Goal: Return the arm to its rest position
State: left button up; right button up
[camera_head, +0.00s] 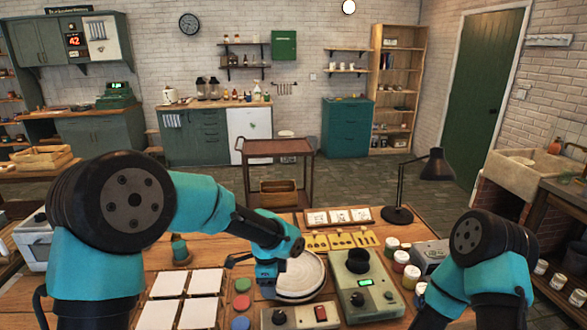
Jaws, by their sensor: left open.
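My left arm (205,205) reaches from the left over the table (130,318). Its gripper (268,284) points down at the left edge of a round white plate (303,278). The jaws are small and partly hidden by the wrist; they are open and I see nothing held. I cannot tell whether they touch the plate. My right arm (490,275) is bent at the lower right, with its gripper outside the picture.
White tiles (168,284) and coloured discs (241,303) lie left of the plate. A grey-green device (367,285), a control box (300,318), paint jars (401,260) and a black lamp (398,214) stand right and front. A tile tray (338,217) lies behind.

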pick_arm(q)
jog(key=s+a+f+n+h, duration=0.1)
jog(key=s+a+f+n, duration=0.1)
jog(key=a+f+n, duration=0.1)
jog(key=s+a+f+n, duration=0.2)
jog(key=a+f+n, duration=0.1)
jog(key=f, duration=0.2)
jog(key=s+a+f+n+h, duration=0.1)
jog(key=s+a+f+n, duration=0.2)
jog(key=f, duration=0.1)
jog(key=shift+n+h, duration=0.3)
jog(key=s+a+f+n, duration=0.3)
jog(key=s+f+n, duration=0.2)
jog(key=s+f, duration=0.2)
jog(key=s+a+f+n+t, duration=0.1)
jog(key=s+a+f+n, duration=0.2)
jog(key=s+f+n, duration=0.2)
notch_tip(320, 180, down, 3)
jog(key=shift+s+a+f+n+h, duration=0.2)
jog(key=shift+s+n+h, duration=0.15)
jog(key=shift+s, duration=0.9)
